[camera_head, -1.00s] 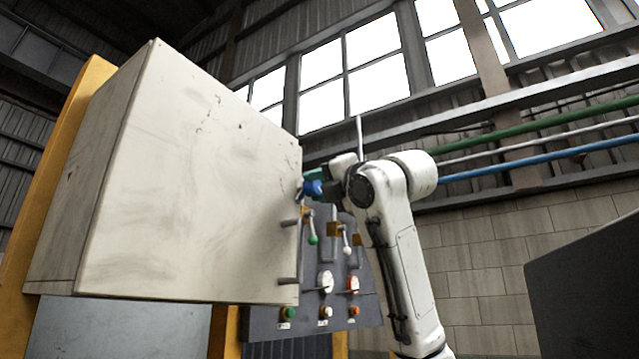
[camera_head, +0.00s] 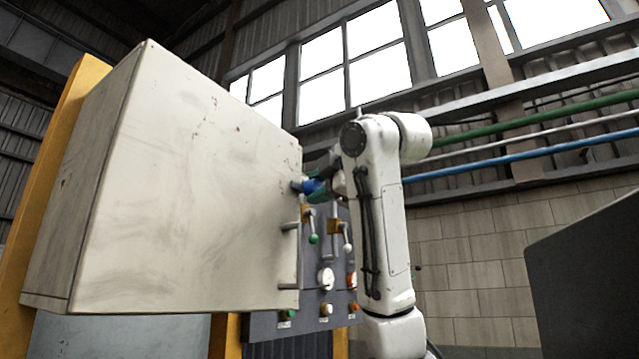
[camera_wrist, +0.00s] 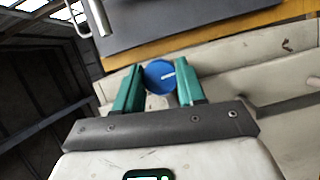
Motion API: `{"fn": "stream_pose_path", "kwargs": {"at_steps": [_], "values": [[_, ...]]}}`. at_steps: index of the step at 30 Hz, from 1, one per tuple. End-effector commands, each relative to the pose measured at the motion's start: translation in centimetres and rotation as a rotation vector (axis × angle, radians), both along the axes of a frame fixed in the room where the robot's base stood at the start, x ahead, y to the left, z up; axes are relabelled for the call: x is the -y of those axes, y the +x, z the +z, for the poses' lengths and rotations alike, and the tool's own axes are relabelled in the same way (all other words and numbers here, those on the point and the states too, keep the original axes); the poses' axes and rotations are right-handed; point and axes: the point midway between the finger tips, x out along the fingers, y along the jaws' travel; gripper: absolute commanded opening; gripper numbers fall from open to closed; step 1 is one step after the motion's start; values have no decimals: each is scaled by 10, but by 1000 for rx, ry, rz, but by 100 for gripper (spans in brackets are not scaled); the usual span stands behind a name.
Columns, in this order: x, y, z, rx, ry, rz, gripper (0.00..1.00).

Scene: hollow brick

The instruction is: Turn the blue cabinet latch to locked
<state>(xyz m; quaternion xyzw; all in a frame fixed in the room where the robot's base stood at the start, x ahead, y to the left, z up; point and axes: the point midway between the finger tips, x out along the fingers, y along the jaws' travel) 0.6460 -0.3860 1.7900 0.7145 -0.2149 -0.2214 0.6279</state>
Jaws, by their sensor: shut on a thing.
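The blue latch (camera_head: 311,186) is on the right side of the front of the off-white cabinet (camera_head: 190,180). In the wrist view the latch is a round blue knob (camera_wrist: 159,76) with a short white line on its face, the line running roughly sideways and a little tilted. My gripper (camera_head: 316,186) has green fingers, one above and one below the knob in the head view. In the wrist view my gripper (camera_wrist: 160,84) is shut on the knob, one finger at each side. The arm partly hides the gripper in the head view.
A grey control panel (camera_head: 270,326) with levers, a white gauge (camera_head: 326,279) and several buttons stands below and behind the latch. A cabinet handle (camera_head: 288,256) sits below the latch. A dark slanted panel (camera_head: 585,290) is at the right.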

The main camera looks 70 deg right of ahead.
Motion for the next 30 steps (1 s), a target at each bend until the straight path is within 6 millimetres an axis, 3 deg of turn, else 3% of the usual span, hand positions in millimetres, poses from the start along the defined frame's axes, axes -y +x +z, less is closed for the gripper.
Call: {"fn": "stream_pose_path", "kwargs": {"at_steps": [22, 23, 30], "values": [[1, 0, -1, 18, 92, -2, 9], [1, 0, -1, 18, 92, -2, 42], [1, 0, -1, 20, 88, -1, 64]]}}
